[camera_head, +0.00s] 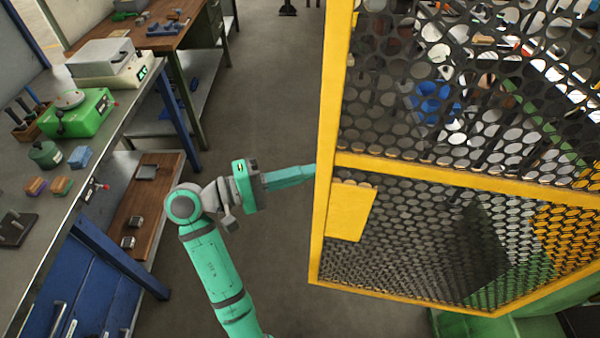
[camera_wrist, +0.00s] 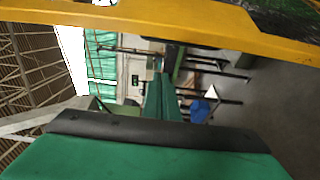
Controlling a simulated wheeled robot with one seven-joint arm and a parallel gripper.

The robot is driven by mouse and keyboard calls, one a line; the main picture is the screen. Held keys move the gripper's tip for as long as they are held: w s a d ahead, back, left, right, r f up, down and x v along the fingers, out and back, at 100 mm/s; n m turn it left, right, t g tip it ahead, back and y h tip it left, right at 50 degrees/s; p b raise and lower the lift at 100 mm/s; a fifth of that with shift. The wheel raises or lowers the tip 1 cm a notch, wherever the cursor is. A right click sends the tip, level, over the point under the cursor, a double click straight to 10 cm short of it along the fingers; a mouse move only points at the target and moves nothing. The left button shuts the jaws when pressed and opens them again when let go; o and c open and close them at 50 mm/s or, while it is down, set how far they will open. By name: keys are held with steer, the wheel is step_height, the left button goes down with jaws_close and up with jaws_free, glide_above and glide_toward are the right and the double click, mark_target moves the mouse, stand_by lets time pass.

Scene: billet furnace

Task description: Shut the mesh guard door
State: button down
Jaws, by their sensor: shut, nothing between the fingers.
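The mesh guard door (camera_head: 335,165) is a yellow frame with dark perforated mesh, filling the right of the head view. A yellow plate (camera_head: 350,211) sits at its left edge below the crossbar. My gripper (camera_head: 312,172) is at the door's left upright, level with the crossbar. Its tip meets the frame's edge in the picture; I cannot tell whether it touches or is partly behind. In the wrist view the teal fingers (camera_wrist: 163,98) are together and empty, with a yellow frame bar (camera_wrist: 190,28) crossing above. The door's hinge and latch are not clear.
A grey bench (camera_head: 108,115) with a green device (camera_head: 80,113) and small blocks runs along the left. A wooden-topped bench (camera_head: 125,28) stands behind it. Green machinery (camera_head: 490,325) shows below the door at lower right. The floor (camera_head: 265,90) between bench and door is clear.

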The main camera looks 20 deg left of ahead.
steer(key=d, duration=0.6)
steer(key=shift+d, duration=0.2)
steer(key=shift+s, duration=0.15)
